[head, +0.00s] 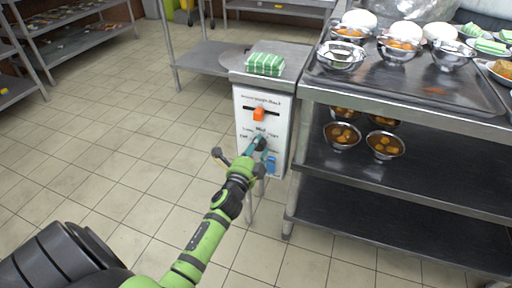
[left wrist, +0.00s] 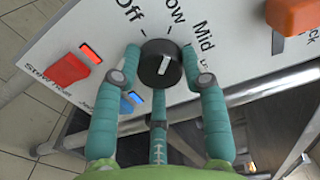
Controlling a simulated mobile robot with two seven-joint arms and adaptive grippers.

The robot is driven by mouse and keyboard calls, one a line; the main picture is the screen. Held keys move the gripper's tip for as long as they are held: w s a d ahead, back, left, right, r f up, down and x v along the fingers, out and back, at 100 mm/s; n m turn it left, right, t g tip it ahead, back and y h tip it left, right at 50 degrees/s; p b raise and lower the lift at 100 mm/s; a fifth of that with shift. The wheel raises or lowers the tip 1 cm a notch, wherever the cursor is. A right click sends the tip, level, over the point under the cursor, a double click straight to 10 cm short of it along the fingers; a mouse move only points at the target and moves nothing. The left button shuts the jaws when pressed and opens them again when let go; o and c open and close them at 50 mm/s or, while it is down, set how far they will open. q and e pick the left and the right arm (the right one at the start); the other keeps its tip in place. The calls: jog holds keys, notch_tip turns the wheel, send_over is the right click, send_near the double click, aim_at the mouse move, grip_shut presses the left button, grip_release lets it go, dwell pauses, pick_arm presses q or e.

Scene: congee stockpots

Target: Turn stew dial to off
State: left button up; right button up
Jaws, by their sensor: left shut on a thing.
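The stew dial (left wrist: 160,63) is a round black knob with a short white mark, on a white control panel (left wrist: 240,50). Labels Off, Low and Mid are printed around it. The white mark points up and slightly right, roughly toward Low. My left gripper (left wrist: 160,55) has its teal fingers closed around the dial, one on each side, with a third finger below. In the head view my left gripper (head: 258,148) reaches the lower front of the white box (head: 280,105) and hides most of the dial. My right gripper is not in view.
An orange lever (head: 258,114) sits above the dial. A red switch (left wrist: 70,70) and a blue switch (left wrist: 108,103) are beside it. A metal table (head: 410,95) with bowls stands right; a green-striped cloth (head: 265,64) lies on top of the box. Open tiled floor (head: 110,130) is at left.

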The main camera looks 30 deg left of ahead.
pick_arm(q)
jog(key=shift+d+f+n+p, duration=0.1)
jog(key=shift+d+n+p, duration=0.25)
jog(key=shift+n, duration=0.65)
jog(key=n+p, duration=0.2)
jog(key=n, duration=0.3)
jog(key=shift+n, duration=0.3)
jog(key=shift+w+n+p, duration=0.1)
jog(key=shift+n+p, duration=0.4)
jog(key=shift+n, duration=0.4)
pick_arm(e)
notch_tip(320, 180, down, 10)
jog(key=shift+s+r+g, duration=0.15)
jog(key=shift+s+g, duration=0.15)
pick_arm(q)
jog(key=shift+r, duration=0.2)
jog(key=o, duration=1.2)
jog(key=shift+c, duration=0.2)
jog(key=shift+a, duration=0.1)
jog(key=shift+s+f, duration=0.1)
jog(key=shift+s, duration=0.4)
jog(key=v, duration=1.1)
